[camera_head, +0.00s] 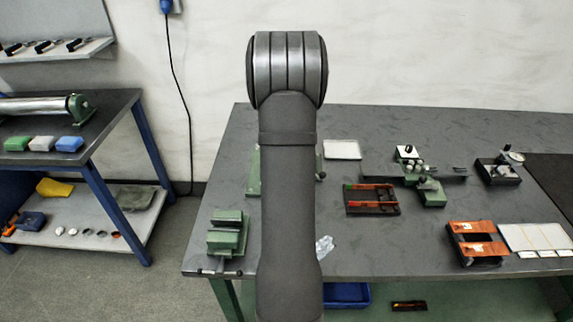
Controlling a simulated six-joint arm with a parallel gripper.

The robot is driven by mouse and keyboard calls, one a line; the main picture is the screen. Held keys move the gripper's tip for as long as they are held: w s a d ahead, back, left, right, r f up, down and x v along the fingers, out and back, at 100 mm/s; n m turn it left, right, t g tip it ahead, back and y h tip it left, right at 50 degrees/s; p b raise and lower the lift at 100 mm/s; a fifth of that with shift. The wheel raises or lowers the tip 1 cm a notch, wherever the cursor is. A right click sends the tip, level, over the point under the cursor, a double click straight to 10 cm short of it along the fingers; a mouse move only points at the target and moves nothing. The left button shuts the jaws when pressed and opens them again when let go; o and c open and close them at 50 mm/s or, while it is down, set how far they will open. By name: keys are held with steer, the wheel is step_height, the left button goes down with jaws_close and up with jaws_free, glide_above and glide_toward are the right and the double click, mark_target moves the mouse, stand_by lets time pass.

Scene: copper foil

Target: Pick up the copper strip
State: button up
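Copper-coloured strips lie on a dark frame (457,243) at the right front of the table. One is the rear strip (472,228), the other the front strip (481,249); each has a small pale mark. Narrower orange-red strips (375,186) lie on a black tray (391,205) near the table's middle. I cannot tell which of these is the copper strip of the task. My arm rises upright in the middle of the view, and my gripper does not show. My arm hides part of the table and of a green device behind it.
On the grey table (290,262) stand a green vise (228,232) at left, a green-and-black fixture (432,192), a gauge stand (497,170) and a white plate (537,237) with pale cards. Crumpled clear film (324,247) lies beside my arm. The front middle is mostly clear.

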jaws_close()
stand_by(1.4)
